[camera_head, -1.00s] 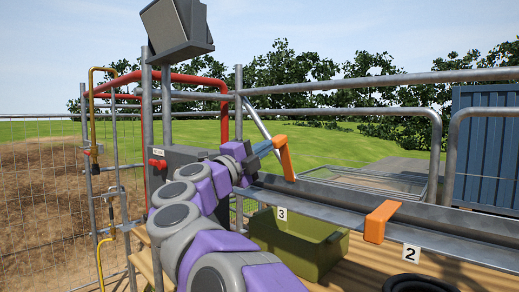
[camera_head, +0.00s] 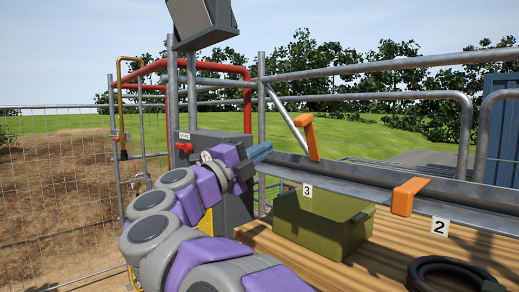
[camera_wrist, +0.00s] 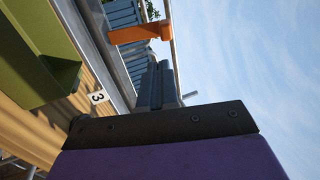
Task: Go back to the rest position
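My gripper (camera_head: 262,153) is at the end of my purple and grey arm, left of the upright orange handle (camera_head: 307,136) in the head view. There is a visible gap between the fingertips and the handle. In the wrist view the fingers (camera_wrist: 158,86) lie close together, with nothing seen between them. The orange handle also shows in the wrist view (camera_wrist: 140,33), beyond the fingertips.
A second orange handle (camera_head: 408,196) lies lower on the metal rail by label 2. A green bin (camera_head: 318,225) and a black ring (camera_head: 447,272) are on the wooden table (camera_head: 385,262). A grey box with a red knob (camera_head: 184,148) stands behind my arm.

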